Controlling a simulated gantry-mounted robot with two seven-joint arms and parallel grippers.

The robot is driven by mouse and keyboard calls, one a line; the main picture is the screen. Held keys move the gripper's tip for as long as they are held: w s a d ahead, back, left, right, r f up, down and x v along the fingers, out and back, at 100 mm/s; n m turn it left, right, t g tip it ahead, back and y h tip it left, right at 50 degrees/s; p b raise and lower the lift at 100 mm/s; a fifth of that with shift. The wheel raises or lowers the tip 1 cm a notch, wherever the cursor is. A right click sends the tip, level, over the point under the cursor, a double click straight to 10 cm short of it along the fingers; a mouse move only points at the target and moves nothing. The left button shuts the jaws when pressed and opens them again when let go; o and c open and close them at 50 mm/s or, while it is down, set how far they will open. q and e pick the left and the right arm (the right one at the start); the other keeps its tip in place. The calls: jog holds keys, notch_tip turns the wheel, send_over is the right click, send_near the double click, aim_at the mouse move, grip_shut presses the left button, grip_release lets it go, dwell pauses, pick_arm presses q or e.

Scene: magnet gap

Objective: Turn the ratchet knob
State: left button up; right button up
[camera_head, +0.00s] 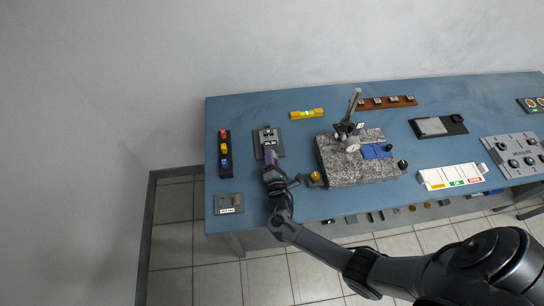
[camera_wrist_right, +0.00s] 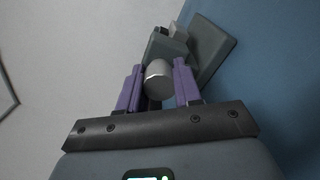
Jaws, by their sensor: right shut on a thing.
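The ratchet knob (camera_wrist_right: 158,76) is a silver-grey cylinder in the right wrist view. It sits in front of a grey block on a grey plate (camera_wrist_right: 215,52). In the head view this fixture (camera_head: 268,136) stands on the blue table, left of the granite block; the knob is hidden there behind my gripper. My right gripper (camera_head: 271,156) reaches the fixture's near side. In the wrist view its purple fingers (camera_wrist_right: 158,82) stand on either side of the knob, shut on it. My left gripper is not in view.
A strip with red, yellow and blue blocks (camera_head: 225,148) lies left of the fixture, and a small labelled plate (camera_head: 229,204) is nearer. A granite block (camera_head: 350,172) with a stand and a brass knob (camera_head: 315,178) is to the right. A yellow level (camera_head: 307,114) lies behind.

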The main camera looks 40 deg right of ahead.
jog(key=m, duration=0.3)
jog(key=shift+r+m, duration=0.1)
jog(key=shift+m, duration=0.3)
jog(key=m, duration=0.4)
jog(key=shift+m, duration=0.8)
jog(key=o, duration=1)
jog(key=shift+o, duration=0.2)
jog(key=shift+s, duration=0.1)
